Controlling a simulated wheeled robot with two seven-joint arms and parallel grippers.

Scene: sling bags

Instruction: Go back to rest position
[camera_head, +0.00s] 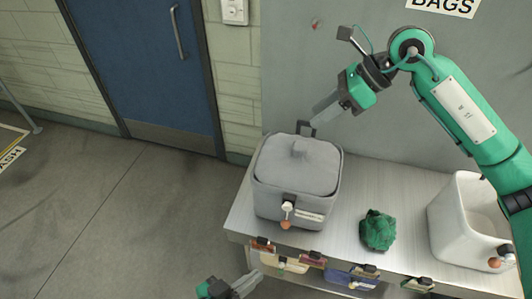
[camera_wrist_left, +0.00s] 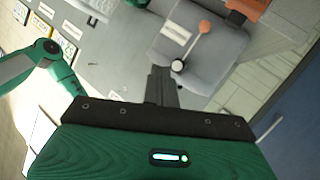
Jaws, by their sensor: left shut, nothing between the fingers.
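My left gripper (camera_head: 258,274) is at the bottom edge in the head view, in front of the bench and below the grey lidded bin. Its fingers (camera_wrist_left: 162,78) are shut with nothing between them in the left wrist view. My right gripper (camera_head: 314,118) reaches in from the right, its fingertips above the back of the grey bin. I cannot tell whether its fingers are open or whether they touch the bin's rear latch.
The grey lidded bin (camera_head: 298,165) stands on the metal bench (camera_head: 345,190). A crumpled green bag (camera_head: 378,230) lies beside it, and a white open bin (camera_head: 455,235) stands at the right. Labelled pouches (camera_head: 292,262) hang at the front edge.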

